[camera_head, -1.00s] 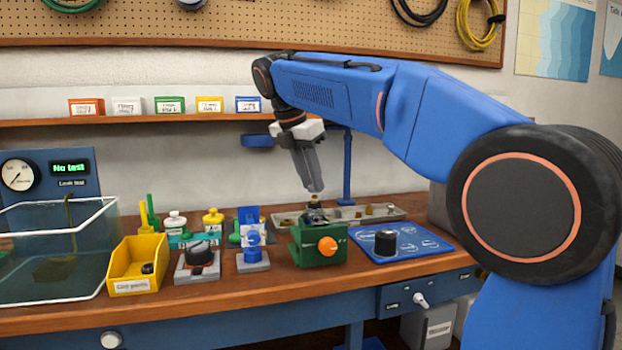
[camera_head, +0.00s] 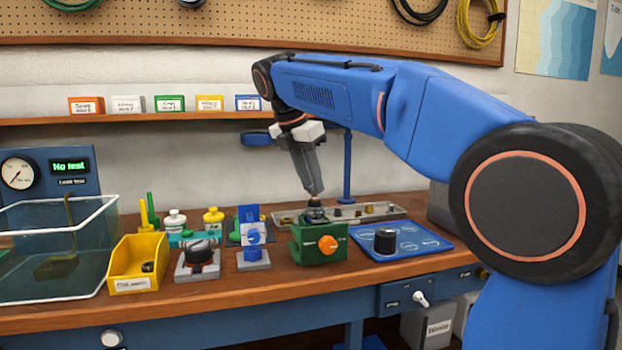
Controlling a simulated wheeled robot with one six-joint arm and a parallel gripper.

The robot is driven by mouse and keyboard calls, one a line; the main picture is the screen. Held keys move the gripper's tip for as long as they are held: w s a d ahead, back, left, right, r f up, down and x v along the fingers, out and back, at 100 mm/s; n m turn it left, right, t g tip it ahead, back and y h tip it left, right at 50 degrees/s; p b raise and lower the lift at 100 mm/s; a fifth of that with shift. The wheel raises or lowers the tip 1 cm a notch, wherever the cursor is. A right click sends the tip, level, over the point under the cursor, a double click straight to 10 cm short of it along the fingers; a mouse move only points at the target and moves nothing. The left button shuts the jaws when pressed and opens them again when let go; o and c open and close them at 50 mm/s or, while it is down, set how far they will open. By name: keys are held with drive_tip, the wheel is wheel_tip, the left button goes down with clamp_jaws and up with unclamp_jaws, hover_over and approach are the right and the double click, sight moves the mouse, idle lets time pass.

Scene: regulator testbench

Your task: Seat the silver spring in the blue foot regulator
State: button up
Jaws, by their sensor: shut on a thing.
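My gripper (camera_head: 315,193) points down over the green vise (camera_head: 319,244) with the orange knob. It is shut on a small part at its fingertips, too small and dark to tell whether it is the silver spring. Directly below the fingertips, a small dark and bluish body (camera_head: 314,212) sits at the top of the vise; it may be the blue foot regulator, but its foot is not clearly visible. The fingertips are very close to it, and I cannot tell whether the held part touches it. No spring coil can be made out.
A blue mat (camera_head: 420,243) with a dark cylinder (camera_head: 385,242) lies right of the vise. A long metal tray (camera_head: 395,212) with small parts is behind. A blue fixture (camera_head: 253,240), a black-topped stand (camera_head: 197,255) and a yellow bin (camera_head: 135,268) stand left.

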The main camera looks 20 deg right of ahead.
drive_tip(key=shift+f, duration=0.8)
idle(1.1)
drive_tip(key=o, duration=1.6)
wheel_tip(320, 180, up, 8)
idle(0.8)
idle(0.5)
